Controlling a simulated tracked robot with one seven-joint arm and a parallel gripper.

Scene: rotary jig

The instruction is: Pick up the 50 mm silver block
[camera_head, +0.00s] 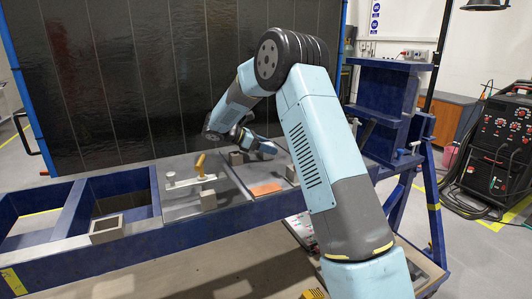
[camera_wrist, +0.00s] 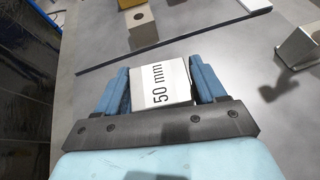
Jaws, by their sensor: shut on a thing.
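The silver block (camera_wrist: 160,84), with a white face marked "50 mm", sits between the two blue fingers of my gripper (camera_wrist: 163,82) in the wrist view. The gripper is shut on it, one finger on each side. Its underside is hidden, so I cannot tell whether it touches the table. In the head view my gripper (camera_head: 267,147) is low over the far part of the table, and the block cannot be made out clearly there.
A holed block (camera_wrist: 140,21) and a metal bracket (camera_wrist: 299,48) stand nearby on the grey tabletop. In the head view, a clamp with a yellow handle (camera_head: 200,164), an orange plate (camera_head: 266,189) and a square tube piece (camera_head: 106,229) are on the blue-framed table. A dark screen (camera_head: 120,80) stands behind.

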